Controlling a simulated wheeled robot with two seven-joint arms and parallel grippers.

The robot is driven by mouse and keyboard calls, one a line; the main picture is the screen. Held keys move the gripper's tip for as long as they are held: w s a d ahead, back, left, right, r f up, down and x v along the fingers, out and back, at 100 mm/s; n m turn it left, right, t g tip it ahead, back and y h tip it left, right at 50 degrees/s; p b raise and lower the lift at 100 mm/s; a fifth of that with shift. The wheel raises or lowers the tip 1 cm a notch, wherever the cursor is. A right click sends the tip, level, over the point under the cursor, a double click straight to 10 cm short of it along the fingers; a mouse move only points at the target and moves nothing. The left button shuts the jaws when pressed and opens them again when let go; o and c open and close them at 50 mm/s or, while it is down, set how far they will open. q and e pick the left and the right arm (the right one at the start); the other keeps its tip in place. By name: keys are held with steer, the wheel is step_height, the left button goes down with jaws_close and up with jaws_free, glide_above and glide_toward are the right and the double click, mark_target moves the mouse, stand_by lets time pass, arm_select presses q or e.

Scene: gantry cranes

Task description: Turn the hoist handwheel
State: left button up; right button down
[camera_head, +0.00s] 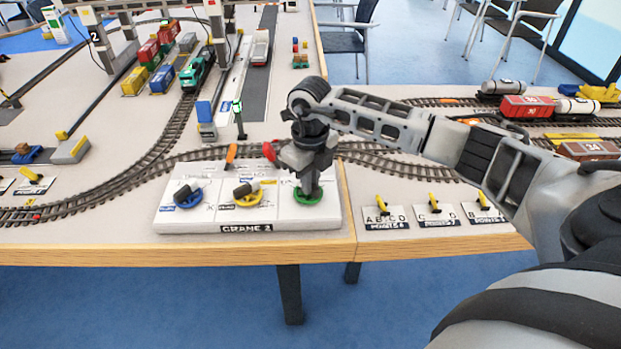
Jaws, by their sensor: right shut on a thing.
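A white control panel (218,212) marked "CRANE 2" sits at the front edge of the table. It has a blue handwheel (187,199) at left, a yellow handwheel (240,201) in the middle and a green handwheel (307,201) at right. The small labels beside them are too small to read, so I cannot tell which is named hoist. My right gripper (308,188) points straight down over the green handwheel and is shut on it, hiding its middle. My left gripper is not in view.
Several point switches (436,209) lie to the right. Tracks (110,192) curve behind the panel. A green locomotive (198,70) and coloured containers (150,52) stand farther back.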

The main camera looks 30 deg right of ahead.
steer(key=m, duration=0.4)
steer(key=shift+a+r, duration=0.1)
steer(key=m+p, duration=0.1)
steer(key=m, duration=0.3)
steer(key=shift+w+a, duration=0.1)
steer(key=shift+m, duration=0.4)
steer(key=c, duration=1.5)
jaws_free()
step_height(320, 180, up, 16)
steer(key=shift+f+b, duration=0.1)
steer(key=shift+b, duration=0.45)
